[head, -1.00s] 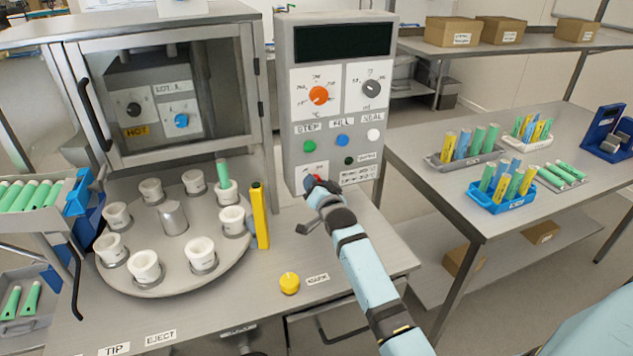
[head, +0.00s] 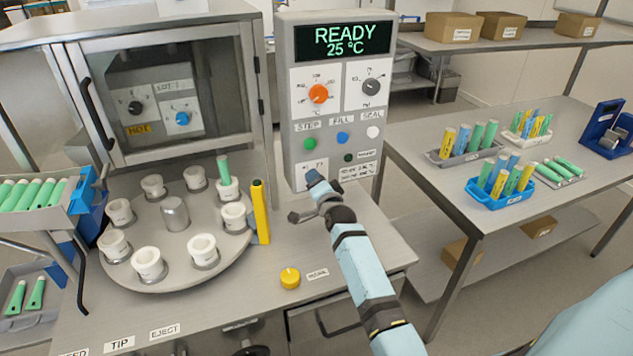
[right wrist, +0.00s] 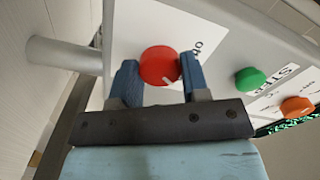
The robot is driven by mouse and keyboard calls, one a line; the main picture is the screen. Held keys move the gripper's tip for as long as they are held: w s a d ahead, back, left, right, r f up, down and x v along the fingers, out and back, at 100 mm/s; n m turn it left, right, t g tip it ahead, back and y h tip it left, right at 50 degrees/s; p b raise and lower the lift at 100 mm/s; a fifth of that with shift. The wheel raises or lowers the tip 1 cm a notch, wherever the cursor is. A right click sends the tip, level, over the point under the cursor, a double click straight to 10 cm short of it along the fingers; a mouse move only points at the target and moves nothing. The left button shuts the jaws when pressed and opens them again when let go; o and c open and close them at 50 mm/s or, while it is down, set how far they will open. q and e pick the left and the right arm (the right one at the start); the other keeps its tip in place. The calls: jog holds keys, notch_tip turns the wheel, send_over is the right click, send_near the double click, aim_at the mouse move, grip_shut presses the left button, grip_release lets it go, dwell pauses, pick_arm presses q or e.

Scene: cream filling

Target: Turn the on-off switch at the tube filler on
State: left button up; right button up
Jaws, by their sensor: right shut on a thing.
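The tube filler's control box (head: 298,100) stands at the back of the bench. Its display (head: 342,39) is lit and reads READY 25 °C. The red on-off switch (right wrist: 158,65) is a round knob with a white mark, low on the box front. My right gripper (head: 314,179) is at the lower left of the panel and hides this knob in the head view. In the right wrist view the blue fingers of my right gripper (right wrist: 156,82) are shut on the knob, one on each side. My left gripper is not in view.
Above the switch are a green STEP button (head: 309,144), a blue FILL button (head: 342,137) and an orange dial (head: 318,93). A yellow post (head: 261,212) and a turntable (head: 160,284) with white cups stand to the left.

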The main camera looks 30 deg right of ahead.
jog(key=o, duration=0.9)
jog(key=shift+o, duration=0.2)
jog(key=shift+s, duration=0.1)
jog(key=p+v, duration=0.6)
jog(key=v, duration=0.7)
jog(key=shift+s+a+p, duration=0.15)
jog(key=shift+s+p, duration=0.15)
jog(key=shift+p, duration=0.1)
